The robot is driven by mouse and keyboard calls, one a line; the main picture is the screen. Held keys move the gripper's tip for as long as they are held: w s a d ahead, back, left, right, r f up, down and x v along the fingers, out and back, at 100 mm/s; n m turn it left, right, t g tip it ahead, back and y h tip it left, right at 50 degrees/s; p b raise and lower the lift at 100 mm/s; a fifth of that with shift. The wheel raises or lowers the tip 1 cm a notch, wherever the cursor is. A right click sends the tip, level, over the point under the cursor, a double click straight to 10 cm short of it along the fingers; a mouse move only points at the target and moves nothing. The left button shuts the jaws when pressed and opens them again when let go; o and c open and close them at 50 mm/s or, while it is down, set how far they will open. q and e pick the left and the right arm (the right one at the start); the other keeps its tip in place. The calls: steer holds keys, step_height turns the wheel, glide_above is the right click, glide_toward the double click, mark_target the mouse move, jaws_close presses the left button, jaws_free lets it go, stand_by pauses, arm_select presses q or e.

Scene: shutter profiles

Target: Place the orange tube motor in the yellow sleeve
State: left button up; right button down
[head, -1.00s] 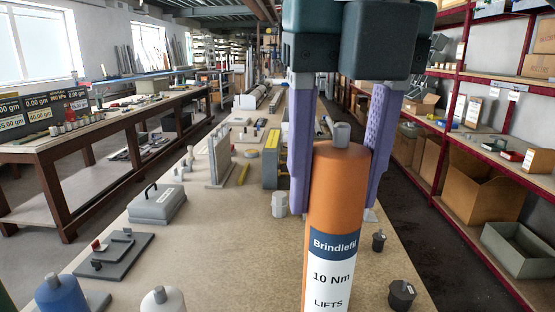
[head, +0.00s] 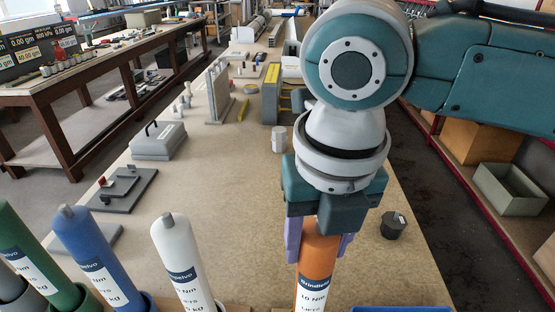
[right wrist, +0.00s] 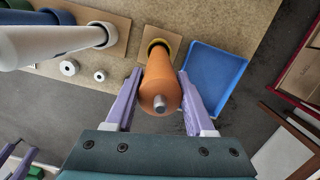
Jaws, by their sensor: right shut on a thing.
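The orange tube motor (head: 316,272) stands roughly upright in my right gripper (head: 318,250), labelled "Brindlefit 10 Nm". In the right wrist view, the two purple fingers of my right gripper (right wrist: 160,76) are on either side of the orange motor (right wrist: 161,92), its grey stub facing the camera. The yellow sleeve (right wrist: 164,42) shows as a ring at the motor's far end, on a tan board. The motor covers most of its opening, and I cannot tell whether the end is inside. Purple finger-like parts at the lower left, perhaps my left gripper (right wrist: 14,158), are cut off.
White (head: 186,262), blue (head: 92,254) and green (head: 36,255) tubes stand in a row to the left. A blue tray (right wrist: 212,78) lies right of the sleeve. A dark knob (head: 394,225) and a grey case (head: 158,141) sit on the bench.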

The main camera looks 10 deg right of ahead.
steer(key=shift+w+f, duration=0.1)
steer(key=shift+f, duration=0.2)
steer(key=shift+c, duration=1.3)
jaws_free()
steer(key=shift+f, duration=0.1)
